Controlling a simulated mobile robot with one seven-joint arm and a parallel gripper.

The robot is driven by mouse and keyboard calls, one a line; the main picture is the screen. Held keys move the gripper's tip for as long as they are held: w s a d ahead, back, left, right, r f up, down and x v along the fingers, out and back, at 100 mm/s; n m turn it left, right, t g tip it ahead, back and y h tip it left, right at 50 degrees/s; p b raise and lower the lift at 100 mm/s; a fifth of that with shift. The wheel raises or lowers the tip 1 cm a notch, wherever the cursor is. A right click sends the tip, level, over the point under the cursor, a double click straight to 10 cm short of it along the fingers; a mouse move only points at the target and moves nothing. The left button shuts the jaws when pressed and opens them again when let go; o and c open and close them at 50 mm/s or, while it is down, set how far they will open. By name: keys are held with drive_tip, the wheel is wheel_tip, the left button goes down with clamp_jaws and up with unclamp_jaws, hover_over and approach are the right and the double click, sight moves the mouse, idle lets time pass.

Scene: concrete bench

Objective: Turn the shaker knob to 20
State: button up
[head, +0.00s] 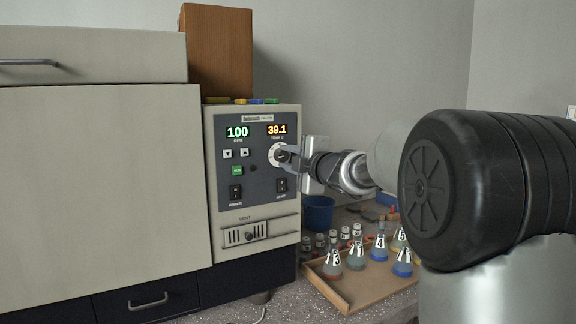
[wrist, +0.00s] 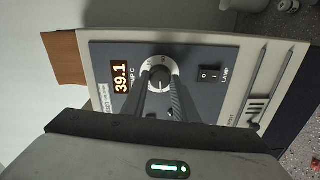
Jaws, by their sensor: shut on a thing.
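The shaker (head: 258,205) is a large beige cabinet with a dark control panel. Its knob (wrist: 160,77) is round and dark on a pale dial ring, below the orange temperature display (head: 277,130), which reads 39.1. A green display (head: 237,132) reads 100 RPM. My gripper (head: 287,156) is at the knob and shut on it; in the wrist view both fingers (wrist: 160,88) reach the knob from either side. In the head view my gripper hides part of the knob.
Power (head: 236,192) and lamp (head: 282,186) switches sit below, above a vent slider (head: 249,237). A wooden tray (head: 342,295) with several numbered flasks stands on the bench below my arm. A blue bin (head: 318,213) is behind it. A wooden box (head: 217,50) stands on top.

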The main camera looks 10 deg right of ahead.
drive_tip(key=shift+n+b, duration=0.3)
drive_tip(key=shift+n, duration=0.2)
drive_tip(key=o, duration=1.1)
drive_tip(key=shift+c, duration=0.2)
